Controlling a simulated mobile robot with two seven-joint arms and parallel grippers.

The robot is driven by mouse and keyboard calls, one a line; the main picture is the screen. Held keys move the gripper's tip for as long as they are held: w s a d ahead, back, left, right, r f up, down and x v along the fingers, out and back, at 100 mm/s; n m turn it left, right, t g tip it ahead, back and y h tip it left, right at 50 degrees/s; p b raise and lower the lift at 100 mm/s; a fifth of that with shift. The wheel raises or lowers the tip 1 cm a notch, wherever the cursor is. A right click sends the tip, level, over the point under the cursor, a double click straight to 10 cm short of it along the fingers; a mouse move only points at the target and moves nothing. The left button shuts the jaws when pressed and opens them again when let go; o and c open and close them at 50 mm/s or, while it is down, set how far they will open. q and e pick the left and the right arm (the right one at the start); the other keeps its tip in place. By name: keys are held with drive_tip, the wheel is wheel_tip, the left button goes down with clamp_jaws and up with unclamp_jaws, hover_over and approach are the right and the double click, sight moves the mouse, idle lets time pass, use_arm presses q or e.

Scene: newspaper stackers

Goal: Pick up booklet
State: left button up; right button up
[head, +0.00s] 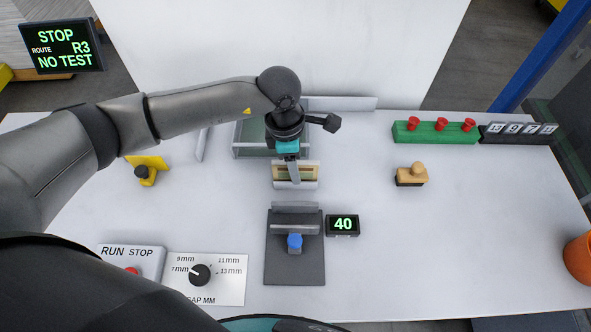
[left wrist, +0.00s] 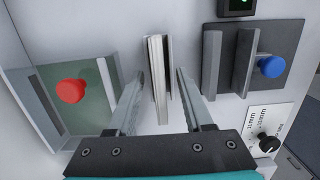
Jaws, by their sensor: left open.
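The booklet (head: 308,174) is a thin cream and white piece standing on edge near the middle of the table, partly hidden by my gripper in the head view. In the left wrist view the booklet (left wrist: 155,62) shows its narrow edge between my two fingers. My left gripper (head: 293,180) reaches down over it and is open. The left wrist view shows the left gripper's fingers (left wrist: 160,76) on either side of the booklet, with a visible gap on each side. My right gripper is not in view.
A green-floored clear box (head: 243,137) stands behind the booklet. A dark plate (head: 278,262) with upright bars and a blue knob is in front, beside a "40" display (head: 343,225). A wooden stamp (head: 411,175) stands right.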

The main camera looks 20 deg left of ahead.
use_arm(q)
clamp_jaws()
idle(0.4)
